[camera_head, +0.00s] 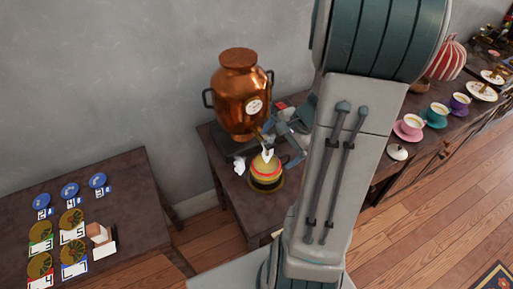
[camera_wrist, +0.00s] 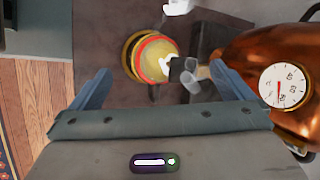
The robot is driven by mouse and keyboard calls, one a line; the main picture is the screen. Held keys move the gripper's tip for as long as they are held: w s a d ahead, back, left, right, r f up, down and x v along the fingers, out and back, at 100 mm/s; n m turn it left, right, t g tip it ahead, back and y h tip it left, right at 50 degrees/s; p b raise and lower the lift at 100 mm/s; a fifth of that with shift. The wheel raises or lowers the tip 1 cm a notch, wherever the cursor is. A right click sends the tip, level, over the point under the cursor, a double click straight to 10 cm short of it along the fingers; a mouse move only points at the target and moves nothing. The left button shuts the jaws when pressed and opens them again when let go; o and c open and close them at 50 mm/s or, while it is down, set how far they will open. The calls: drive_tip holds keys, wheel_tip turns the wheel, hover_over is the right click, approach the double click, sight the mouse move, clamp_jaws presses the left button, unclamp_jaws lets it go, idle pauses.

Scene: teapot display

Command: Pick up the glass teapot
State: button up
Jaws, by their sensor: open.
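What looks like the glass teapot, a rounded yellow vessel with a red band (camera_head: 266,172), stands on the dark side table beneath the spout of the copper urn (camera_head: 238,88). In the wrist view the vessel (camera_wrist: 150,45) lies ahead, between the lines of the fingers and beyond their tips. My gripper (camera_wrist: 164,76) is open and empty, its two blue-grey fingers apart and not visibly touching the vessel. In the head view my gripper (camera_head: 286,136) is partly hidden behind my arm, close beside the urn and the vessel. A handle cannot be made out clearly.
The urn's body with its dial (camera_wrist: 285,85) and its tap (camera_wrist: 188,75) crowd the fingers on the right in the wrist view. A small white object (camera_head: 239,165) is left of the vessel. Cups stand on the right counter; medallions lie on the left table (camera_head: 130,185).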

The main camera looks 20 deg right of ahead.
drive_tip(key=d+f+m, duration=0.3)
drive_tip(key=d, duration=0.2)
approach(271, 164)
drive_tip(key=shift+m+t, duration=0.3)
drive_tip(key=a+f, duration=0.2)
drive_tip(key=a, duration=0.1)
drive_tip(key=a+f, duration=0.2)
drive_tip(key=shift+s+a+b, duration=0.2)
drive_tip(key=shift+s+b, duration=0.1)
drive_tip(key=shift+b, duration=0.05)
drive_tip(key=c, duration=1.3)
drive_tip(key=shift+r, duration=0.15)
